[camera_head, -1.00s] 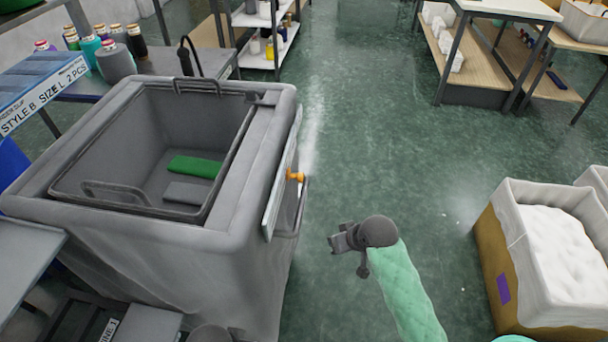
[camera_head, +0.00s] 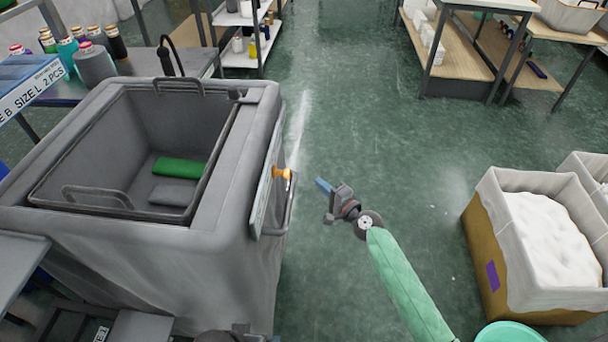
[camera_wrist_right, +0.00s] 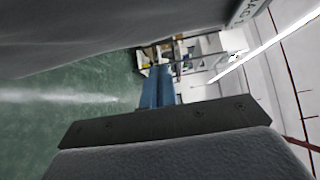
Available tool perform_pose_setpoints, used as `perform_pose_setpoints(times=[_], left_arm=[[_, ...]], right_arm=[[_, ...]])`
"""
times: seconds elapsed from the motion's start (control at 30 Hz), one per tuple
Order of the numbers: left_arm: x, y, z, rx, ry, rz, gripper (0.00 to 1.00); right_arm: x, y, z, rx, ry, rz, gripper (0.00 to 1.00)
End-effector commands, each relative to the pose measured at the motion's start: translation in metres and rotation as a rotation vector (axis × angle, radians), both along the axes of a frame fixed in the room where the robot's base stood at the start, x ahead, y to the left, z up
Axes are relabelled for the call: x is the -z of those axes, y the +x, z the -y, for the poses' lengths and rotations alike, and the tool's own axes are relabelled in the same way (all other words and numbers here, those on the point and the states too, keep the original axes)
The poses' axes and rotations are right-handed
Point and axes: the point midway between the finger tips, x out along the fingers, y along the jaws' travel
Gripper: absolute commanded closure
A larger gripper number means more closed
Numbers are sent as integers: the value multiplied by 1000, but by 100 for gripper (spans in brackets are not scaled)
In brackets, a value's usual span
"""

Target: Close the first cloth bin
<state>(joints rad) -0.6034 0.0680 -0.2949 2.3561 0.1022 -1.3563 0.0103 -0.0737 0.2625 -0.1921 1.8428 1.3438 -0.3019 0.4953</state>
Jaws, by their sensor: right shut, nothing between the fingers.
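The grey cloth bin (camera_head: 150,226) stands at the left in the head view, its top open. A green cloth (camera_head: 180,168) and a grey cloth (camera_head: 172,194) lie inside. A flat grey panel (camera_head: 263,190) hangs along its right side, with an orange knob (camera_head: 282,173) beside it. My right gripper (camera_head: 323,186) is right of the knob, apart from it, its blue fingers shut and empty, pointing up-left. The blue fingers (camera_wrist_right: 157,88) also show in the right wrist view, below a grey surface.
A tan bin (camera_head: 482,235) with white fill stands at the right. The green floor (camera_head: 380,130) between the bins is clear.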

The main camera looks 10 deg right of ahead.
Motion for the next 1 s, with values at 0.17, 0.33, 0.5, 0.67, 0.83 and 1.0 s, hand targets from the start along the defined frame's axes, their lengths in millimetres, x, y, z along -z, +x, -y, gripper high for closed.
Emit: perform_pose_setpoints(times=[0.17,0.33,0.5,0.67,0.83,1.0], left_arm=[[-9,-2,-7,-4,16,-15,12],[-17,-4,-14,-8,34,-34,12],[-25,-7,-21,-13,50,-51,12],[-35,-9,-30,-20,71,-72,12],[-42,-13,-38,-26,91,-95,12],[-46,-15,-41,-27,98,-102,12]], right_arm=[[-3,21,-13,-2,0,1,100],[-3,47,-28,-2,-1,2,100],[-3,73,-42,-2,-2,1,100],[-3,86,-62,-4,-2,-1,100],[-2,90,-79,-3,-4,0,100],[-1,92,-86,-3,-4,1,100]])
